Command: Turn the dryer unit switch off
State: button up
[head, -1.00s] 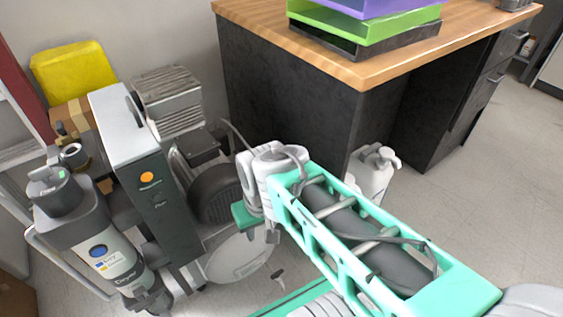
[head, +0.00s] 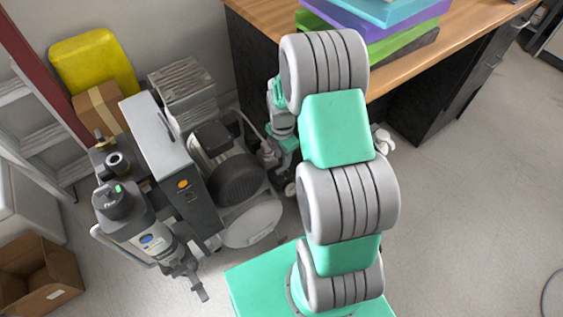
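The dryer unit, a grey cylinder (head: 150,240) with a blue round label and a dark cap (head: 118,203), stands at the left front of the compressor. A small green mark (head: 118,188) shows on its cap. Behind it to the right is a tall grey cabinet (head: 165,140) whose dark front has an orange round button (head: 183,183) and a small dark fitting below. Which control is the dryer switch, and its position, I cannot tell. My gripper (head: 273,156) is mostly hidden beyond my arm, right of the compressor and apart from the dryer; its fingers cannot be made out.
The compressor's dark motor (head: 236,180) and round silver tank (head: 252,222) lie between my gripper and the cabinet. A wooden-topped desk (head: 400,75) with stacked trays (head: 385,30) stands behind my arm. A cardboard box (head: 40,280) is at lower left. Floor on the right is clear.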

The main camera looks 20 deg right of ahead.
aim_at(282, 168)
notch_tip(282, 168, down, 6)
jog(key=shift+r+b, duration=0.15)
jog(key=shift+b, duration=0.35)
grip_shut()
